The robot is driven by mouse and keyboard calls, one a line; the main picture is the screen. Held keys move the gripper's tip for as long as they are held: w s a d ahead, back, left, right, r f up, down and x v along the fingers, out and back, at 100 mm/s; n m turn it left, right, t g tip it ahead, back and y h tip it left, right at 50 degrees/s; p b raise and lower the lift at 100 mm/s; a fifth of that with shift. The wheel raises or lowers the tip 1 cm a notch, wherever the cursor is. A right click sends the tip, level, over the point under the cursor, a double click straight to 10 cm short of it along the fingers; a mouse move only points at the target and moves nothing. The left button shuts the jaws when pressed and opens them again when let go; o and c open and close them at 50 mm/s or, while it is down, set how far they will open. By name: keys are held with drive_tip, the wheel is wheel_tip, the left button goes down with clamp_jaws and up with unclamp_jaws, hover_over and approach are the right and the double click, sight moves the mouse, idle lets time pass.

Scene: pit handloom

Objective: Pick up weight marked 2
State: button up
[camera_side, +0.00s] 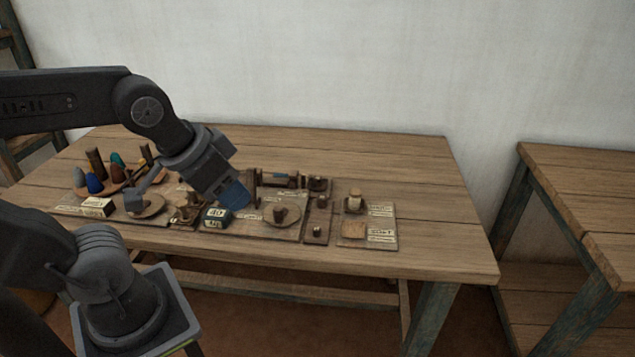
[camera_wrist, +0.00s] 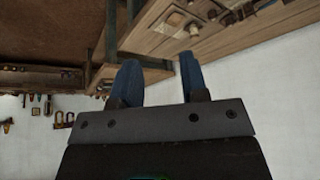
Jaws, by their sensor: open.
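Several small weight-like pieces stand on flat boards on the table in the side view: one on a round plate (camera_side: 281,213), a small one on a narrow board (camera_side: 316,231), and a pale-topped one on the right board (camera_side: 355,202). Any marks on them are too small to read, so I cannot tell which is marked 2. My gripper (camera_side: 236,194), with blue fingers, is over the middle of the boards, near a dark box with a pale label (camera_side: 216,217). In the wrist view my gripper (camera_wrist: 158,76) is open, with nothing between its fingers.
The wooden table (camera_side: 400,165) is clear at its back and right. Cones and spools (camera_side: 95,183) stand at the left. A small upright wooden stand (camera_side: 256,188) is close to my gripper. A second table (camera_side: 590,190) is at the far right.

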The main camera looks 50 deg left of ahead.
drive_tip(key=w+a+r+m+g, duration=0.1)
drive_tip(key=w+a+r+m, duration=0.15)
drive_tip(key=w, duration=0.25)
drive_tip(key=w+a+r+m, duration=0.1)
drive_tip(key=w+m, duration=0.3)
drive_tip(key=w, duration=0.1)
drive_tip(key=m+g+y, duration=0.1)
drive_tip(key=m+g, duration=0.3)
drive_tip(key=m, duration=1.4)
hover_over(317, 178)
drive_tip(key=f, duration=2.2)
drive_tip(key=shift+s+d+f, duration=0.1)
drive_tip(key=shift+s+d, duration=0.3)
drive_tip(key=shift+w+a+f, duration=0.1)
drive_tip(key=shift+w+f, duration=0.05)
drive_tip(key=shift+f, duration=0.8)
drive_tip(key=shift+w+a+f, duration=0.1)
drive_tip(key=shift+a+f, duration=0.05)
drive_tip(key=shift+f, duration=0.8)
drive_tip(key=shift+w+a+f, duration=0.1)
drive_tip(key=shift+w+f, duration=0.05)
drive_tip(key=shift+f, duration=0.8)
drive_tip(key=shift+c, duration=0.2)
